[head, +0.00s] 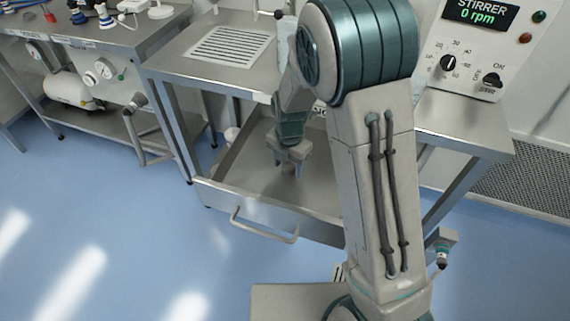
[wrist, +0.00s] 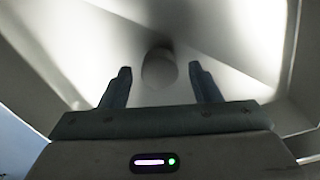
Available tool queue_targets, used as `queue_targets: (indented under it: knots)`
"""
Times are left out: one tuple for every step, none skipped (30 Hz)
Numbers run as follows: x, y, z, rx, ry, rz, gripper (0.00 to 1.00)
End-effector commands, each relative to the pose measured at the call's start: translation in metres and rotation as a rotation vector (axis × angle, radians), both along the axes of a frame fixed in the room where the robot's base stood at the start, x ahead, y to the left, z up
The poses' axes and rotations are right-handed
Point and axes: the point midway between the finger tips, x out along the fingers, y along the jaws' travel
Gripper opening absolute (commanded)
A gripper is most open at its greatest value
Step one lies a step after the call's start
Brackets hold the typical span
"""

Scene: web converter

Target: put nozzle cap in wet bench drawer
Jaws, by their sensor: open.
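The wet bench drawer (head: 265,203) is pulled out under the steel bench, its handle at the front. My gripper (head: 288,169) points down inside the drawer, with its fingers apart. In the wrist view, a small round grey thing, which looks like the nozzle cap (wrist: 158,70), lies just beyond the gap between the open fingertips (wrist: 160,76). It appears to be on the drawer floor and no finger visibly touches it. In the head view the cap is hard to make out under my gripper. My arm hides the drawer's right part.
The bench top (head: 185,55) with a slotted drain plate (head: 228,46) is above and behind the drawer. A stirrer control panel (head: 477,45) stands at right. A side bench with gauges (head: 104,68) is at left. The blue floor in front is clear.

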Motion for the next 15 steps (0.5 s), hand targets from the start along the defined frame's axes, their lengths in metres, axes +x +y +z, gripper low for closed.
queue_targets:
  knots:
    - [0.002,0.001,0.011,0.004,-0.007,0.001,0.57]
    - [0.002,0.001,0.016,0.005,-0.007,0.001,0.57]
    - [0.002,0.000,0.024,0.004,-0.008,0.000,0.57]
    - [0.002,0.000,0.031,0.003,-0.009,0.000,0.57]
    - [0.002,0.000,0.038,0.004,-0.008,-0.001,0.57]
    - [0.002,0.000,0.048,0.004,-0.009,0.000,0.57]
    - [0.001,0.000,0.054,0.003,-0.007,0.001,0.57]
    - [0.002,0.000,0.061,0.003,-0.009,0.000,0.57]
    - [0.002,0.000,0.070,0.003,-0.008,-0.001,0.57]
    - [0.002,0.000,0.076,0.003,-0.007,-0.001,0.57]
    - [0.002,0.000,0.082,0.003,-0.007,0.000,0.57]
    - [0.001,0.000,0.089,0.003,-0.006,0.000,0.57]
    - [0.001,0.000,0.093,0.002,-0.007,0.001,0.57]
    - [0.001,0.000,0.098,0.002,-0.006,0.001,0.57]
    - [0.001,0.000,0.103,0.002,-0.006,0.000,0.57]
